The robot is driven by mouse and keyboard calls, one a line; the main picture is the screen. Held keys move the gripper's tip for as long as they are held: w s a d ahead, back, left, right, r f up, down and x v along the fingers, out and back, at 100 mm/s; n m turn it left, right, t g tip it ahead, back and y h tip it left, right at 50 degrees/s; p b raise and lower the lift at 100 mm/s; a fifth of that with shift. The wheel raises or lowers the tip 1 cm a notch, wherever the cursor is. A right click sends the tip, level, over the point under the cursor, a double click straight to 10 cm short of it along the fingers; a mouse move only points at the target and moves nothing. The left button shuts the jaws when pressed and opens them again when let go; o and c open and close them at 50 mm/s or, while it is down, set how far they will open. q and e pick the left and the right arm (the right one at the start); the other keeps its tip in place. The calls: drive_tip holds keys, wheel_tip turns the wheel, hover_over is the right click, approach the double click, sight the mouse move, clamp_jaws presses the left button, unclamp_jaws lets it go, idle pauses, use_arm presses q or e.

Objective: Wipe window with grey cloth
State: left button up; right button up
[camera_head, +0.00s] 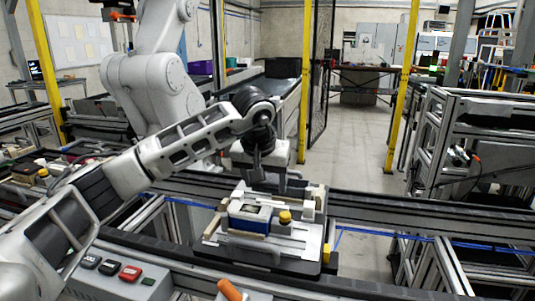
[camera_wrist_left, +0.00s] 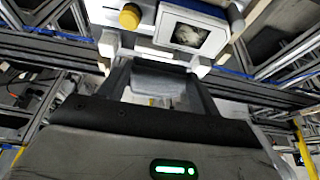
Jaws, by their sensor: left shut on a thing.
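A white and blue box (camera_head: 249,216) with a small window in its top sits on the pallet fixture (camera_head: 290,243). In the left wrist view the window (camera_wrist_left: 189,36) looks dark with a pale, blurry patch. My left gripper (camera_head: 264,178) hangs from the wrist just behind the box in the head view, apart from the window. In the left wrist view the gripper (camera_wrist_left: 160,84) is shut on the grey cloth (camera_wrist_left: 158,80), a pale grey pad between its fingers. I cannot make out the cloth clearly in the head view. My right gripper is not in view.
A yellow knob (camera_head: 285,217) stands beside the box on the fixture. The pallet rests on a conveyor rail (camera_head: 400,217). A control box with buttons (camera_head: 118,273) and an orange handle (camera_head: 230,290) are in front. A white robot arm (camera_head: 158,85) stands behind.

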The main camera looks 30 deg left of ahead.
use_arm(q)
drive_tip(key=shift+r+p, duration=1.5)
drive_tip(key=shift+r, duration=0.65)
drive_tip(key=shift+f, duration=0.15)
